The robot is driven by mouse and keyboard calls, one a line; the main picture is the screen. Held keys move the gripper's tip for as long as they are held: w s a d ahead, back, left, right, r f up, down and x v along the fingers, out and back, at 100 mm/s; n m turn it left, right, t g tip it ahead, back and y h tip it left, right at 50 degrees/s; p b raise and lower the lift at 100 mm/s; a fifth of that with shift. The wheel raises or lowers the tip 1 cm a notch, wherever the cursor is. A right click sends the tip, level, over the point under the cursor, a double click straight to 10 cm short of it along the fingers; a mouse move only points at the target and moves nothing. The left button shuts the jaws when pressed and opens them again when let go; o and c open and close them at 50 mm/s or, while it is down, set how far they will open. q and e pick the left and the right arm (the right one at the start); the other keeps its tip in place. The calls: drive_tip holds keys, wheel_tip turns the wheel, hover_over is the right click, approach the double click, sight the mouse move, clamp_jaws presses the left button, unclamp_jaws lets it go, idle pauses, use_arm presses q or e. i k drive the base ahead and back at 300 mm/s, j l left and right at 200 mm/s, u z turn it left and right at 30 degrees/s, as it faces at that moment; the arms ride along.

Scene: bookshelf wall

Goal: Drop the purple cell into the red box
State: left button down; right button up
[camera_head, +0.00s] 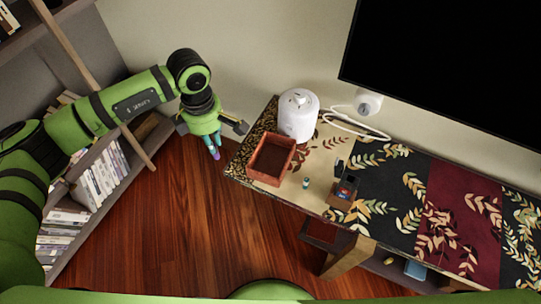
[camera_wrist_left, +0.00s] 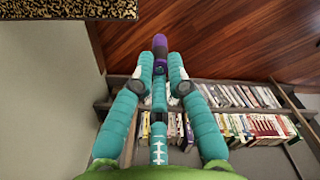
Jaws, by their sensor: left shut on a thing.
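My left gripper (camera_head: 214,147) hangs left of the table, over the wooden floor. It is shut on the purple cell (camera_head: 216,156), which sticks out beyond the fingertips. In the left wrist view the purple cell (camera_wrist_left: 160,46) shows its purple end between and past the teal fingertips (camera_wrist_left: 160,72). The open red box (camera_head: 264,178) stands on the left end of the table, to the right of the gripper and apart from it. Its inside looks empty. My right gripper is not in view.
A white rounded appliance (camera_head: 298,118) stands behind the box, its cable running to a wall socket (camera_head: 368,103). A small teal cell (camera_head: 306,183) stands right of the box, near a dark container (camera_head: 346,188). Bookshelves (camera_head: 100,180) stand at left. The table edge lies between gripper and box.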

sight(269, 153)
drive_tip(key=j+z, duration=0.15)
drive_tip(key=z, duration=0.3)
drive_tip(key=j+z, duration=0.2)
drive_tip(key=z, duration=0.25)
drive_tip(key=j+z, duration=0.15)
drive_tip(key=z, duration=0.25)
